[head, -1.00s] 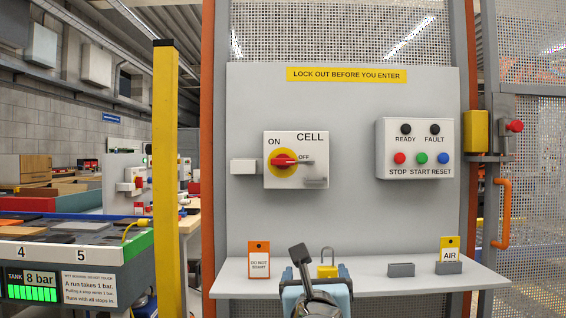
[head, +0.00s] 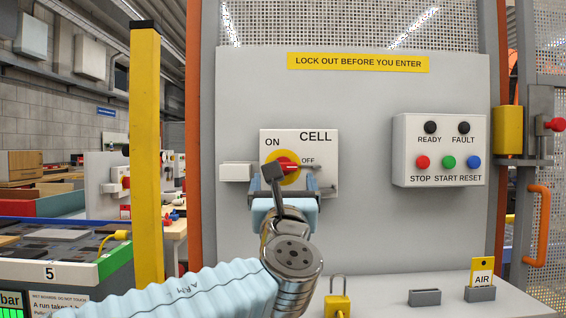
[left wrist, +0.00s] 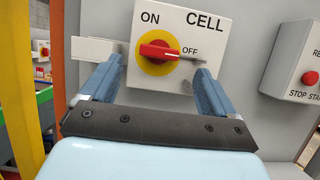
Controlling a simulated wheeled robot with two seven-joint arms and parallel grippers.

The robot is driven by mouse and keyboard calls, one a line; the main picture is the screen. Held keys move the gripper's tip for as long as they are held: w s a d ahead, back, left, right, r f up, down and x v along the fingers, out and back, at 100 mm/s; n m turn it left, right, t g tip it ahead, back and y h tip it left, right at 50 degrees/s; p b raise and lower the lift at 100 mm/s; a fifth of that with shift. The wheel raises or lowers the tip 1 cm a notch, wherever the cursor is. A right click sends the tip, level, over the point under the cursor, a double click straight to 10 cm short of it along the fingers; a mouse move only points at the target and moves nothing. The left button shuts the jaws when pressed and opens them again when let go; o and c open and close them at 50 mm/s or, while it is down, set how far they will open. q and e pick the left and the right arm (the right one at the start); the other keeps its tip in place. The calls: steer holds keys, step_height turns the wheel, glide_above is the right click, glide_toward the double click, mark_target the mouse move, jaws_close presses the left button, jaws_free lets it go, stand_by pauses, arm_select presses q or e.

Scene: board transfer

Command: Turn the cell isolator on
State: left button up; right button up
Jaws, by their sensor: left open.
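The cell isolator (head: 325,145) is a white box marked CELL on the grey panel, with ON at upper left and OFF at right. Its red handle (left wrist: 160,50) on a yellow disc lies level, pointing right toward OFF; it also shows in the head view (head: 288,164), partly covered by my gripper. My left gripper (left wrist: 158,85) is open and empty. Its two blue fingers stand either side of the handle in the left wrist view, just short of it. In the head view the gripper (head: 285,190) covers the isolator's lower left. My right gripper is not seen.
A box with READY, FAULT, STOP, START and RESET (head: 440,150) is right of the isolator. A yellow padlock (head: 337,304) and an AIR tag (head: 482,275) are on the shelf below. A yellow post (head: 146,150) stands left.

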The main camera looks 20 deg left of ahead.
mark_target(283, 167)
arm_select(q)
steer(key=p+x, duration=0.1)
steer(key=x, duration=0.5)
steer(key=shift+w+a+r+p, duration=0.1)
steer(key=shift+w+a+p, duration=0.05)
steer(key=shift+w+p, duration=0.2)
steer(key=shift+c, duration=0.4)
steer(key=c, duration=1)
